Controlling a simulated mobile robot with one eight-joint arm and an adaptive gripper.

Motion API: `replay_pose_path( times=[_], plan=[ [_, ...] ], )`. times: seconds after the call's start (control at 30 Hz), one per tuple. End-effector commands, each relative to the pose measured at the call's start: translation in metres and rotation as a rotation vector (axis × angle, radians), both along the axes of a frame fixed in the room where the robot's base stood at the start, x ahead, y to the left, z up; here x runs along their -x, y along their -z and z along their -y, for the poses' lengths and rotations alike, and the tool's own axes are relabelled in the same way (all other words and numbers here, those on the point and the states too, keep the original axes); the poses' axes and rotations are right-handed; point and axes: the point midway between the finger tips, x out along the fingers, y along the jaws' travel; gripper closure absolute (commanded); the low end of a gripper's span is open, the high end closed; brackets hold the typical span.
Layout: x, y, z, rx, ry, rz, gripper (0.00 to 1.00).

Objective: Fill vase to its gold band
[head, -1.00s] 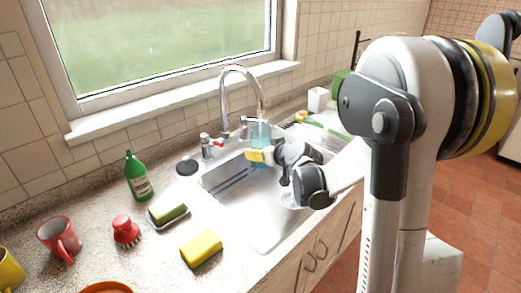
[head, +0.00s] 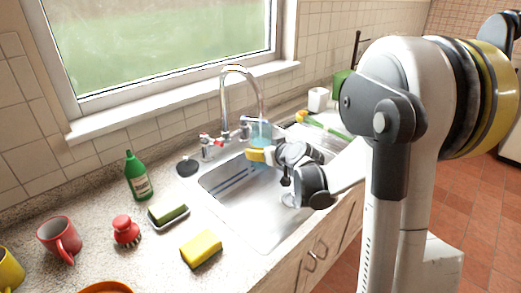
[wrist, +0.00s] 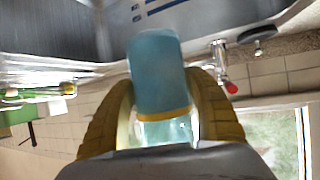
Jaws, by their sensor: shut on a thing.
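The vase (head: 261,131) is a pale blue glass under the tap's spout (head: 262,108). My gripper (head: 264,155) is shut on it, its yellow fingers at either side. In the wrist view, the vase (wrist: 158,75) stands between the two fingers (wrist: 165,118), with its gold band (wrist: 165,114) near them. The glass looks solid blue on the sink side of the band and clearer on the other side. I cannot tell the exact water level or whether water runs from the spout. A red-marked tap handle (head: 207,140) is left of the spout.
The steel sink (head: 255,215) lies below the vase. A green bottle (head: 138,177), green sponge on a dish (head: 168,212), yellow sponge (head: 201,248), red brush (head: 125,232) and red mug (head: 60,238) stand on the counter to the left. Window and tiled wall are behind.

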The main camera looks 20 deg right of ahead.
Motion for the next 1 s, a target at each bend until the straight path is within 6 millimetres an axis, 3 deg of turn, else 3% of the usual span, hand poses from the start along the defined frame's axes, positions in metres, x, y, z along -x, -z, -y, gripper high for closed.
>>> replay_pose_path(
  times=[0.5,1.0],
  plan=[
    [0.055,0.0,0.054,-0.001,0.004,0.001,0.79],
    [0.059,-0.001,0.058,0.0,0.001,0.001,0.79]
  ],
)
